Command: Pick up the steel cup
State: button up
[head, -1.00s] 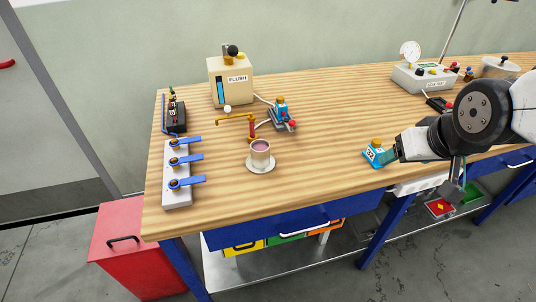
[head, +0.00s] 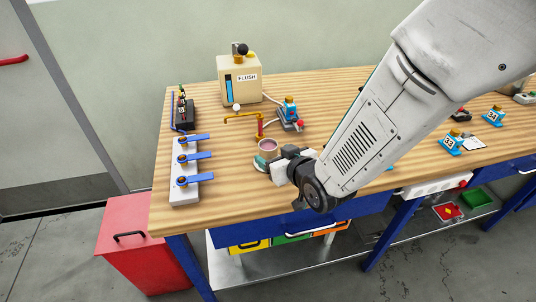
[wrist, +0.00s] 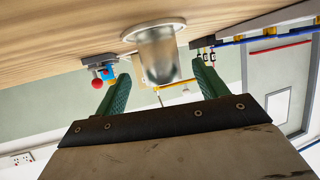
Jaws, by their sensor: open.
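The steel cup (head: 267,148) stands upright on the bench under the yellow-and-red nozzle pipe (head: 246,118). Its inside looks pinkish, and my gripper hides its lower part in the head view. In the wrist view, which is upside down, the cup (wrist: 158,60) is shiny metal on a round white saucer (wrist: 154,27). My gripper (head: 266,165) is low at the cup's near side in the head view. In the wrist view my gripper (wrist: 161,72) is open, with one green finger on each side of the cup's line. I cannot tell whether the fingers touch it.
A blue clamp-like fixture (head: 289,117) with a red knob stands behind the cup to the right. A valve block (head: 183,177) with blue levers is at the left, and the FLUSH box (head: 240,82) is at the back. Bare wood lies between the valves and the cup.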

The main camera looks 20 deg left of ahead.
aim_at(268, 147)
jog(key=x, duration=0.4)
jog(key=shift+w+a+r, duration=0.25)
jog(key=shift+a+r, duration=0.05)
jog(key=shift+a, duration=0.05)
jog(key=c, duration=1.1)
jog(key=shift+r, duration=0.2)
